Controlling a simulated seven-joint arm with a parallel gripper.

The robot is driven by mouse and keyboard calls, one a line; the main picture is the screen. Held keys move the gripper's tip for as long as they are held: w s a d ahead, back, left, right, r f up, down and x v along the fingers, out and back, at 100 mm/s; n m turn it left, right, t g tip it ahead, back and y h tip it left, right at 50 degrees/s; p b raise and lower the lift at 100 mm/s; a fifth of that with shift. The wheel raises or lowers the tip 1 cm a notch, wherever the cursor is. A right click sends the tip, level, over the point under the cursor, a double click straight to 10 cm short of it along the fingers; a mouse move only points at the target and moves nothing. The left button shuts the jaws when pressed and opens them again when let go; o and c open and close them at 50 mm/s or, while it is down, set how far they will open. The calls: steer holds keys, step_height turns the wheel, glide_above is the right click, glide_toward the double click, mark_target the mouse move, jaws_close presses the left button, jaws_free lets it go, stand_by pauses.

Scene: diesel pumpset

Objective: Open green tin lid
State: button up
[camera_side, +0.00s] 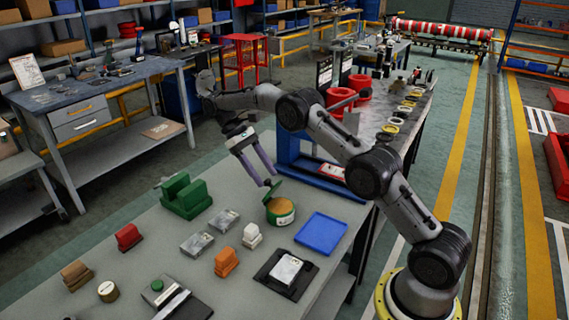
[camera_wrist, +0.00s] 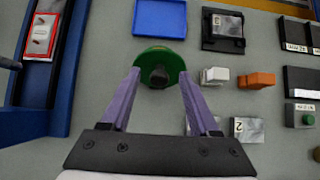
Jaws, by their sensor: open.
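The green tin (camera_side: 281,213) stands upright on the grey bench, left of a blue tray. Its top shows a tan surface. The green lid (camera_side: 266,193) is tilted up at the tin's far left rim, apart from most of the top. In the wrist view the green lid (camera_wrist: 152,55) shows as a disc with a dark round part near its lower middle, between the fingertips. My gripper (camera_side: 273,184) is at the lid, its purple fingers spread; in the wrist view my gripper (camera_wrist: 159,72) has a finger on either side. Whether the fingers touch the lid I cannot tell.
The blue tray (camera_side: 321,233) is right of the tin. A white block (camera_side: 252,237), an orange block (camera_side: 226,262) and metal blocks (camera_side: 197,244) lie in front. A green fixture (camera_side: 185,196) stands left. A blue frame (camera_side: 290,150) rises behind.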

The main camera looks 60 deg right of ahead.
steer(key=s+r, duration=0.1)
steer(key=r, duration=0.1)
steer(key=s+r, duration=0.2)
steer(key=r, duration=0.1)
steer(key=s+a+r, duration=0.1)
steer(key=s+r, duration=0.1)
steer(key=shift+a+r, duration=0.1)
steer(key=shift+r, duration=0.3)
steer(key=s+a+r, duration=0.2)
steer(key=s+r, duration=0.1)
steer(key=s, duration=0.5)
steer(key=shift+s+r, duration=0.35)
steer(key=shift+r, duration=0.05)
steer(key=shift+c, duration=0.2)
steer(key=w+d+t, duration=0.3)
steer(key=w+t, duration=0.5)
steer(key=w, duration=0.4)
steer(key=f, duration=1.2)
steer(key=shift+w+d+f, duration=0.1)
steer(key=shift+w+f, duration=0.1)
steer(key=shift+f, duration=0.15)
